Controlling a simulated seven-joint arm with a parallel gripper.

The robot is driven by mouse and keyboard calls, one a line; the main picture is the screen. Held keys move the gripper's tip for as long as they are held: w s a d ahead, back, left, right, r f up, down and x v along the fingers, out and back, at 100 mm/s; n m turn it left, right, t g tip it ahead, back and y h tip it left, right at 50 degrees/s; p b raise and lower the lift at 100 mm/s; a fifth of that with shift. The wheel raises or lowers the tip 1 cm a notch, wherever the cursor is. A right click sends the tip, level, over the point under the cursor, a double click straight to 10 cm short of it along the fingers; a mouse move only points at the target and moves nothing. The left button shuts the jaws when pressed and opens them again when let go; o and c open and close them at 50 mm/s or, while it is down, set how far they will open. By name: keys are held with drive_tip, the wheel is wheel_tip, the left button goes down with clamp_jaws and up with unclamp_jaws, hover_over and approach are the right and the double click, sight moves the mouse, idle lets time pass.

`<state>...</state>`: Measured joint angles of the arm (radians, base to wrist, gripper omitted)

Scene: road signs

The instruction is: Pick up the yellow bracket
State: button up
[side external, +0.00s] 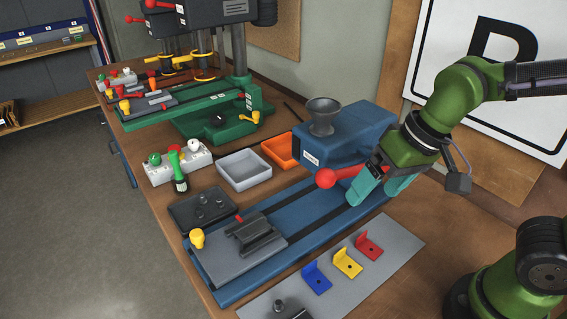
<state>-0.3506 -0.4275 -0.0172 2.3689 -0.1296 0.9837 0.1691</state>
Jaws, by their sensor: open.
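The yellow bracket (348,263) is a small L-shaped piece with a hole in its base. It lies on a grey plate (400,246) on the workbench, between a blue bracket (316,278) and a red bracket (369,247). My gripper (376,196) has teal fingers and is open. It hangs above the rear part of the blue machine, up and to the right of the yellow bracket and apart from it. Nothing shows between the fingers except the machine behind them.
A blue machine (340,140) with a red ball handle (326,178) and a grey funnel stands behind the plate. A grey bin (244,170), an orange bin (280,151) and a dark tray (200,210) sit to the left. Green drill presses (215,118) stand farther back.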

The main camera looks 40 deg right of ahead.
drive_tip(key=a+f+m+g+h, duration=0.2)
drive_tip(key=a+f+g, duration=0.1)
drive_tip(key=a, duration=0.2)
drive_tip(key=m+h, duration=0.5)
drive_tip(key=m, duration=0.8)
approach(349, 264)
drive_tip(key=x, duration=0.7)
drive_tip(key=shift+r, duration=0.1)
drive_tip(key=c, duration=1.1)
